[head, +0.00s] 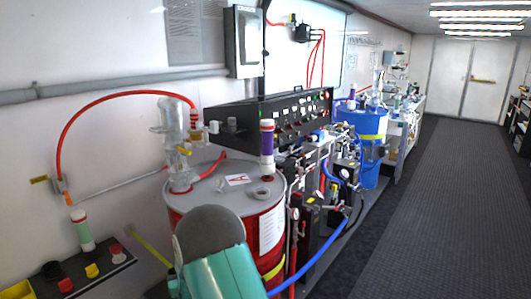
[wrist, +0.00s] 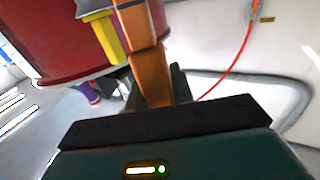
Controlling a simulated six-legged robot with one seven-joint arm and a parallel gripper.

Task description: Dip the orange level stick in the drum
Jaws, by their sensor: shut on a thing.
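The red drum (head: 225,210) with a grey lid (head: 222,197) stands centre-left in the head view. A clear fitting, a dark-ringed opening (head: 259,193) and a purple-banded bottle (head: 267,145) are on its lid. In the wrist view, which looks upside down, the drum (wrist: 60,40) is at upper left. My gripper (wrist: 160,95) is shut on the orange level stick (wrist: 145,45), which runs up and out of the wrist view beside the drum wall. The stick's far end is out of view. In the head view my arm hides the gripper and the drum's lower front.
A black control panel (head: 288,117) and pipework stand right of the drum, with a blue drum (head: 362,125) beyond. A red hose (head: 100,105) arcs on the left. A black shelf (head: 80,275) holds small fittings at lower left. The dark floor (head: 440,210) is clear on the right.

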